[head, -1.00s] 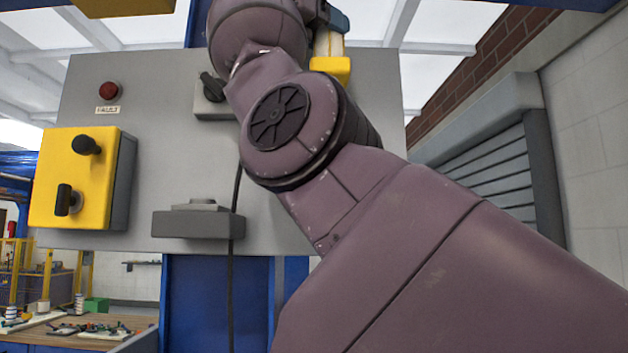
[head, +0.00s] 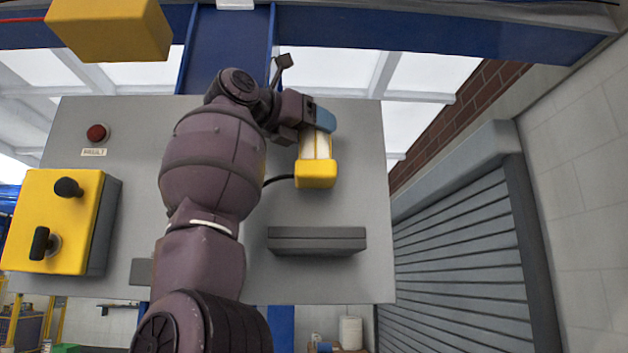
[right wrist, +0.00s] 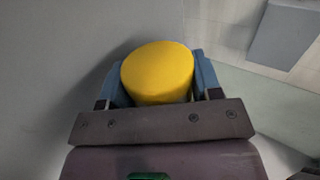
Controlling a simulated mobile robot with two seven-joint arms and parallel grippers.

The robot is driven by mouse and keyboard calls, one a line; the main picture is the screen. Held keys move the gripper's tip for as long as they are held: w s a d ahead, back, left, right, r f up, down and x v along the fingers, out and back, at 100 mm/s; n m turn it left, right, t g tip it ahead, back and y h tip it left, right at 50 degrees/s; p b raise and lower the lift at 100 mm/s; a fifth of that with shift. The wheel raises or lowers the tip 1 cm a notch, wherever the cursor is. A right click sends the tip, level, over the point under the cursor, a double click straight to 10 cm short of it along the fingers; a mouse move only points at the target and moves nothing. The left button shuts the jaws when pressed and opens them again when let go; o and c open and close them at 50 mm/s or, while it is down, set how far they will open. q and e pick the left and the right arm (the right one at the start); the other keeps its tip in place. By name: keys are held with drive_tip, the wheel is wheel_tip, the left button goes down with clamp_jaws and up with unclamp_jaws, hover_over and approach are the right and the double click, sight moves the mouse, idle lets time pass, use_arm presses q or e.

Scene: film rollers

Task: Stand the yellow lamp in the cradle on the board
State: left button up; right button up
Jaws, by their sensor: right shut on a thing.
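The yellow lamp (head: 316,173) has a yellow end below and a pale body above, and looks about upright. My right gripper (head: 320,121) is shut on its upper part, in front of the grey board (head: 355,165). In the right wrist view a round yellow end of the lamp (right wrist: 158,72) sits between the blue fingers. A dark grey ledge (head: 317,240) on the board, which looks like the cradle, is below the lamp with a visible gap. Its inside is not visible. My left gripper is not in view.
A yellow box with black knobs (head: 58,222) and a red button (head: 97,132) are on the board's left. My arm covers the board's middle and most of another grey ledge (head: 140,271). A yellow block (head: 110,28) is overhead. A grey shutter (head: 455,250) is at right.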

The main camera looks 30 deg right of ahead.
sight(314, 184)
wheel_tip(314, 184, down, 10)
drive_tip(key=shift+r, duration=0.1)
idle(0.4)
drive_tip(key=shift+s, duration=0.1)
drive_tip(key=shift+f, duration=0.25)
drive_tip(key=o, duration=1.4)
drive_tip(key=shift+o, duration=0.2)
drive_tip(key=shift+r, duration=0.1)
